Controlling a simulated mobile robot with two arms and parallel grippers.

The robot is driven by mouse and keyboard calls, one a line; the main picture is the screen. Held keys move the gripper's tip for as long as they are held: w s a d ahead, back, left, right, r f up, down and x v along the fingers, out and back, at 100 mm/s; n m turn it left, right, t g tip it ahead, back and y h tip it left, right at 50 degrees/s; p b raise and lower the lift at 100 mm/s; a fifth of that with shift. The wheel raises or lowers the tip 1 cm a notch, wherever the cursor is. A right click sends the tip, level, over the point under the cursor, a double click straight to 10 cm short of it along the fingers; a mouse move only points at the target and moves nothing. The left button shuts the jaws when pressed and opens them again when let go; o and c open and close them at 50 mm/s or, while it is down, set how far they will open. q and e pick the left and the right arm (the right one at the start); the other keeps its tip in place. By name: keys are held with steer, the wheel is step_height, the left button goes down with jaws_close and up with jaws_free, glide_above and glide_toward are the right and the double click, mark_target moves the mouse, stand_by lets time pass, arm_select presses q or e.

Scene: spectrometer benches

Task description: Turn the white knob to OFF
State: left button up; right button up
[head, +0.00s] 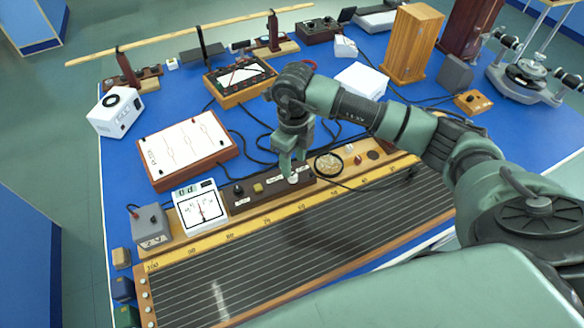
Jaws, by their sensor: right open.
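The white knob (293,178) sits near the right end of a dark brown switch strip (240,204). My right gripper (292,172) points down over the knob, with its green fingers apart on either side of it. I cannot tell whether the fingers touch the knob. The fingers hide part of the knob, and its pointer and OFF mark are too small to read. The strip also carries a black knob (238,190) and a yellowish square button (258,188). My left gripper is not in view.
A white analogue meter (200,208) and a grey 2 V box (150,226) stand left of the strip. A long wire board (310,246) lies in front. A round dial (328,164) sits just right of the gripper. Black cables (262,150) run behind the strip.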

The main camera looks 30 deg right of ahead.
mark_target(293, 175)
step_height(293, 175, down, 5)
steer(key=shift+r+p, duration=0.1)
steer(key=shift+p, duration=0.4)
steer(key=shift+c, duration=0.4)
jaws_close()
